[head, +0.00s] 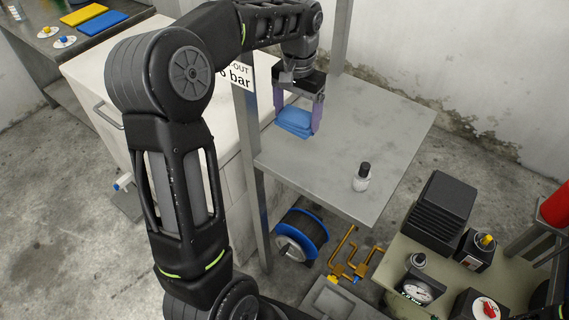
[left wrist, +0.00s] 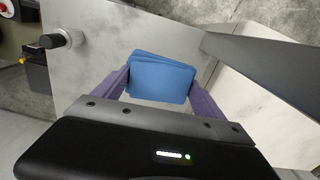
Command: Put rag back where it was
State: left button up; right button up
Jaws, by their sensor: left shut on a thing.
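The rag (head: 293,122) is a folded blue cloth at the left part of the grey metal shelf (head: 345,165). My left gripper (head: 296,125) points down, with its purple fingers shut on the rag's two sides. In the left wrist view the rag (left wrist: 160,78) sits between the two fingers (left wrist: 158,92). The rag is at or very near the shelf surface; I cannot tell whether it touches. My right gripper is in neither view.
A small white bottle with a black cap (head: 362,177) stands on the shelf, right of the rag. Metal posts (head: 250,150) rise at the shelf's left side and back. The shelf's middle is clear.

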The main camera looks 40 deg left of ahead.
pick_arm(q)
jog(key=shift+s+a+r, duration=0.1)
jog(key=shift+s+a, duration=0.1)
jog(key=shift+s, duration=0.25)
jog(key=shift+s+m, duration=0.1)
jog(key=shift+m, duration=0.2)
jog(key=shift+a, duration=0.25)
jog(key=shift+d, duration=0.1)
notch_tip(320, 180, down, 6)
jog(key=shift+f+p, duration=0.2)
jog(key=shift+p, duration=0.3)
